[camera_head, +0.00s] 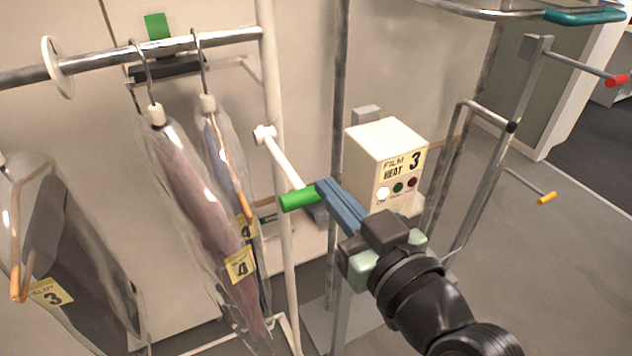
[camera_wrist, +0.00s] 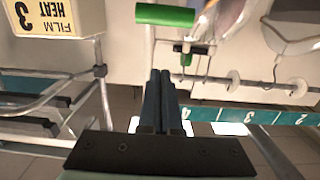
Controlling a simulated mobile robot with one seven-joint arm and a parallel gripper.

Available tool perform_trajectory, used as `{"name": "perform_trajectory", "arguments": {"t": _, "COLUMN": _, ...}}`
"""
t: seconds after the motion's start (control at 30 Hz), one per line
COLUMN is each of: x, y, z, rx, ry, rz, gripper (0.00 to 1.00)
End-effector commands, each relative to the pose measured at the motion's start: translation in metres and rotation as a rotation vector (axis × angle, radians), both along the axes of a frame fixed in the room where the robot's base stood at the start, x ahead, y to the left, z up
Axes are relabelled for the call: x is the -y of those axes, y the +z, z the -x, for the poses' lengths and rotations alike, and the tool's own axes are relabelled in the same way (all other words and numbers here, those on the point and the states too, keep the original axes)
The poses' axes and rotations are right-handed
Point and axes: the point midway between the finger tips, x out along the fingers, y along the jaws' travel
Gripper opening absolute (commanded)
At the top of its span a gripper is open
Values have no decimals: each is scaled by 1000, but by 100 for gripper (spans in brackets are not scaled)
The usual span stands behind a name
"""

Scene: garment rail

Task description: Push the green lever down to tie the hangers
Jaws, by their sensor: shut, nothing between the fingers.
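The green lever (camera_head: 300,198) is a green grip on the end of a white rod that comes off the upright white post. It also shows at the top of the wrist view (camera_wrist: 163,15). My gripper (camera_head: 324,186) has its blue fingers closed together and empty, with the tips beside the right end of the green grip. The wrist view shows a gap between the fingertips (camera_wrist: 160,72) and the grip; contact cannot be told. Two hangers (camera_head: 148,70) (camera_head: 203,60) hang close together on the rail, carrying film-covered garments (camera_head: 190,185) tagged 4.
A white box marked "FILM HEAT 3" (camera_head: 385,155) stands close behind and right of my gripper. A dark bar with a green block (camera_head: 157,26) sits behind the rail (camera_head: 180,45). A garment tagged 3 (camera_head: 75,250) hangs at left. Metal frames with red and yellow handles stand at right.

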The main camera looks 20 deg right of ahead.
Motion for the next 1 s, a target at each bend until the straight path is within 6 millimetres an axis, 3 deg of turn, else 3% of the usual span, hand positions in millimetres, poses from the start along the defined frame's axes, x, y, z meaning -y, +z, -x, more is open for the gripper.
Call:
{"name": "perform_trajectory", "arguments": {"t": 0.2, "x": -2, "y": 2, "z": -44, "rx": -2, "ry": 2, "rz": 0, "gripper": 0}}
{"name": "perform_trajectory", "arguments": {"t": 0.3, "x": -1, "y": -20, "z": -44, "rx": -6, "ry": -1, "rz": -6, "gripper": 0}}
{"name": "perform_trajectory", "arguments": {"t": 0.5, "x": -1, "y": -38, "z": -48, "rx": -2, "ry": -1, "rz": -1, "gripper": 0}}
{"name": "perform_trajectory", "arguments": {"t": 1.0, "x": -1, "y": -45, "z": -48, "rx": 6, "ry": -1, "rz": 0, "gripper": 0}}
